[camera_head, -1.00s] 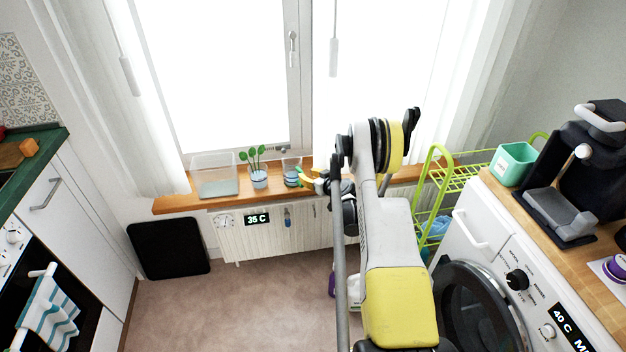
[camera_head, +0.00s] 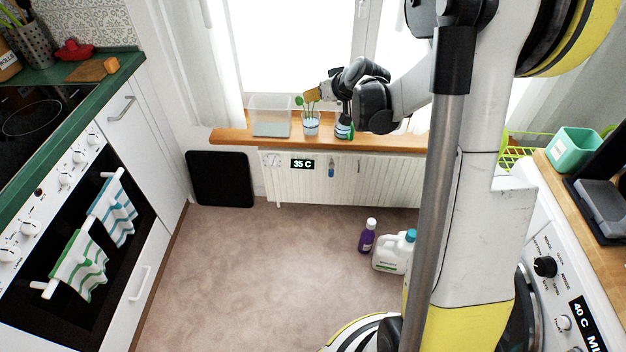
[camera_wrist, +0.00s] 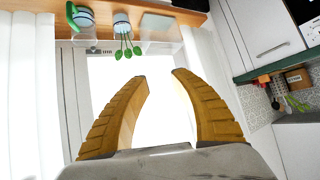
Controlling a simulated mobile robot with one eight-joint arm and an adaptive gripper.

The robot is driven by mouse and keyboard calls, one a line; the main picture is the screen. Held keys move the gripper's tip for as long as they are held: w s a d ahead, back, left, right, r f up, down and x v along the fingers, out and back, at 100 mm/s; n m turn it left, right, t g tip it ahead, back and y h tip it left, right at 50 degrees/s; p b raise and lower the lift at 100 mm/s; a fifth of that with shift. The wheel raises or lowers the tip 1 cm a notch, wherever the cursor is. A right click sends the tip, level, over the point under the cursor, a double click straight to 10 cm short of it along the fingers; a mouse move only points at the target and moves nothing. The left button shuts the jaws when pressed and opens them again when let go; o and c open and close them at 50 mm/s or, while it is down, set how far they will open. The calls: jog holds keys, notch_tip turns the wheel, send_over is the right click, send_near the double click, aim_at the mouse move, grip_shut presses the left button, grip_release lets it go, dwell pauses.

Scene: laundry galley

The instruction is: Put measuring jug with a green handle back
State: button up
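The measuring jug (camera_head: 344,130) stands upright on the wooden window sill, to the right of the potted plant, partly covered from above by my arm. In the wrist view, which looks upside down, the jug (camera_wrist: 86,17) is at the top left with its green handle showing. My gripper (camera_head: 310,96) is above the sill, near the plant's leaves in the picture. In the wrist view my gripper (camera_wrist: 160,76) has its two tan fingers apart, with nothing between them. The jug is clear of the fingers.
The potted plant (camera_head: 311,123) and a clear box (camera_head: 271,129) stand left of the jug on the sill (camera_head: 232,136). A radiator (camera_head: 375,181) is below. A purple bottle (camera_head: 366,236) and a white jug (camera_head: 391,254) stand on the floor. The floor at left is open.

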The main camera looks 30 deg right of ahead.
jog(key=s+a+r+g, duration=0.1)
jog(key=s+a+r, duration=0.3)
jog(key=s+a, duration=0.35)
jog(key=s+a+r+g, duration=0.1)
jog(key=s+a+r, duration=0.3)
jog(key=s+a, duration=0.3)
jog(key=s+a+f, duration=0.1)
jog(key=s, duration=0.8)
jog(key=s+a+f+g, duration=0.1)
jog(key=s+a, duration=0.1)
jog(key=s, duration=0.7)
jog(key=shift+a+f+g+h, duration=0.25)
jog(key=shift+f+g+h, duration=0.05)
